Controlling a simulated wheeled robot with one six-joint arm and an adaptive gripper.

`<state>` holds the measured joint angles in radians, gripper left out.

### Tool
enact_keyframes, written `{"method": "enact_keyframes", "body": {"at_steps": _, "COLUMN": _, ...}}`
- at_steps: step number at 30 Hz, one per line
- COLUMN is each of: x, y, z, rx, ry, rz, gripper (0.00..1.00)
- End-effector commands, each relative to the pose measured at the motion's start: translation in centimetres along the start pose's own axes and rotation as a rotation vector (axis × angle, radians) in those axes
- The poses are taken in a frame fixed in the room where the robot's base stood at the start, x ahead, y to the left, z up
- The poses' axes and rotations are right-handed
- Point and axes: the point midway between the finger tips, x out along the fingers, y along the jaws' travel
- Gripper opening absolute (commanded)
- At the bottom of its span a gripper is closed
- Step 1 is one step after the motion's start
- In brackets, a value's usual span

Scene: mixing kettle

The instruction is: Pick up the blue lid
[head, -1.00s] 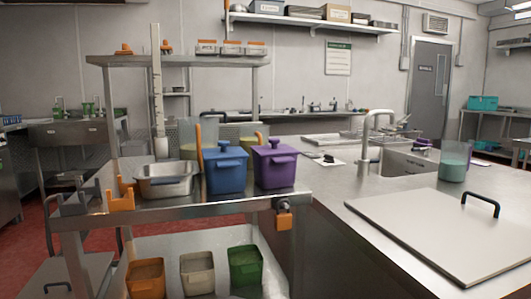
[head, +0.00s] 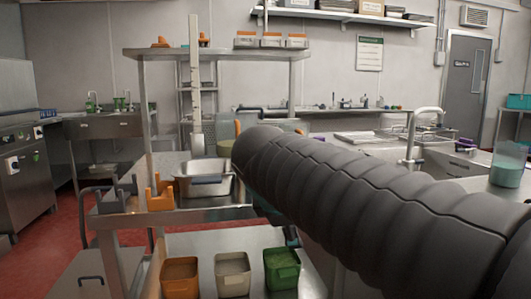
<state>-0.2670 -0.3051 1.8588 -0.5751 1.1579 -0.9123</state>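The blue lid is not visible now. My dark, ribbed arm reaches in from the right edge and covers the part of the steel shelf (head: 215,215) where the blue and purple lidded containers showed earlier. My gripper cannot be made out behind the arm. Small dark parts show just under the arm near the shelf's front, but I cannot tell what they are.
A steel pan (head: 203,182) and an orange holder (head: 160,194) sit on the shelf left of my arm. Orange (head: 180,279), beige (head: 232,276) and green (head: 282,270) containers stand below. A clear beaker with green liquid (head: 507,168) stands at right.

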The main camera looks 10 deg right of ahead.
Motion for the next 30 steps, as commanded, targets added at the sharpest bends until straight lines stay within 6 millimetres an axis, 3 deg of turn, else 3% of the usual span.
{"method": "enact_keyframes", "body": {"at_steps": 1, "x": -0.5, "y": 2.9, "z": -1.2, "rx": -0.137, "ry": -0.037, "rz": 0.035, "gripper": 0.62}}
{"method": "enact_keyframes", "body": {"at_steps": 6, "x": -3.0, "y": 11.0, "z": -4.5, "rx": -0.571, "ry": -0.205, "rz": 0.135, "gripper": 0.62}}
{"method": "enact_keyframes", "body": {"at_steps": 12, "x": -6.2, "y": 17.2, "z": -8.3, "rx": -0.924, "ry": -0.404, "rz": 0.186, "gripper": 0.62}}
{"method": "enact_keyframes", "body": {"at_steps": 20, "x": -8.0, "y": 20.1, "z": -10.2, "rx": -1.097, "ry": -0.529, "rz": 0.188, "gripper": 0.62}}
{"method": "enact_keyframes", "body": {"at_steps": 30, "x": -3.2, "y": 22.3, "z": -8.4, "rx": -1.101, "ry": -0.534, "rz": 0.184, "gripper": 0.62}}
